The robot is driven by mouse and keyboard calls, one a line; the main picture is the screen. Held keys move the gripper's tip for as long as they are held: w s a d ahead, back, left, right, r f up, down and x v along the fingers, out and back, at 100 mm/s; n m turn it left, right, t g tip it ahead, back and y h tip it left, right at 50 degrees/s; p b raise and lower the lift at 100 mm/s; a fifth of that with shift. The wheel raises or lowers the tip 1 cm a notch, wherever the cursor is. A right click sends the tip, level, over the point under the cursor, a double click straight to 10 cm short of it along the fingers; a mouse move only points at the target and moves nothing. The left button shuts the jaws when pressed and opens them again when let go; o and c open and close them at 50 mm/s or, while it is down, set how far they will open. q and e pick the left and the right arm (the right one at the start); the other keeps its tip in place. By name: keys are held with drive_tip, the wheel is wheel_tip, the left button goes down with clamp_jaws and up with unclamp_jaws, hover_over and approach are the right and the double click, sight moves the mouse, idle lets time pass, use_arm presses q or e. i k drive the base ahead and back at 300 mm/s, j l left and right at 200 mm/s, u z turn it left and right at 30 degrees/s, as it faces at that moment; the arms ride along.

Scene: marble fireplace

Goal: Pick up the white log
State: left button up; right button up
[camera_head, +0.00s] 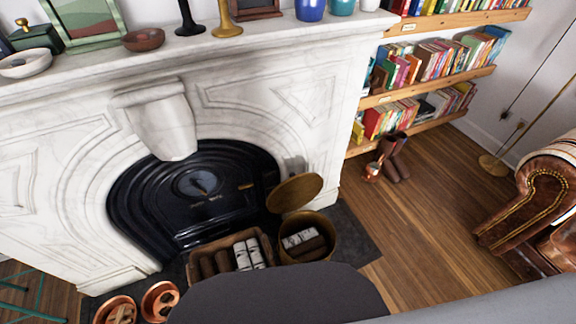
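White birch-like logs with dark marks show in two containers in the head view. Two white logs (249,254) stand close together at the right side of a brown rectangular basket (206,246), beside brown logs (215,262). More white wood (298,239) lies in a round brass-coloured bucket (327,226) just right of the basket, above a dark brown log (306,249). I cannot tell whether that is one white log or two. The basket's lower part is partly hidden by a dark grey part of my own body. Neither of my grippers is in view.
The black fireplace (196,185) and white marble surround (60,215) stand directly behind the containers. A round brass lid (294,193) stands tilted behind the bucket. Copper objects (160,301) lie left.

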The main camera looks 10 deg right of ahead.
sight(244, 264)
drive_tip(key=l+u, duration=0.45)
drive_tip(key=l, duration=0.6)
drive_tip(key=l+u, duration=0.5)
drive_tip(key=l, duration=0.5)
drive_tip(key=l+u, duration=0.3)
drive_tip(key=l, duration=0.3)
drive_tip(key=k+l+u, duration=0.1)
drive_tip(key=l+u, duration=0.15)
drive_tip(key=l, duration=0.3)
drive_tip(key=l+u, duration=0.25)
drive_tip(key=l, duration=0.2)
drive_tip(key=l+u, duration=0.3)
drive_tip(key=l, duration=0.15)
drive_tip(key=i+l+u, duration=0.1)
drive_tip(key=l+u, duration=0.15)
drive_tip(key=l, duration=0.25)
drive_tip(key=l+u, duration=0.25)
drive_tip(key=l, duration=0.2)
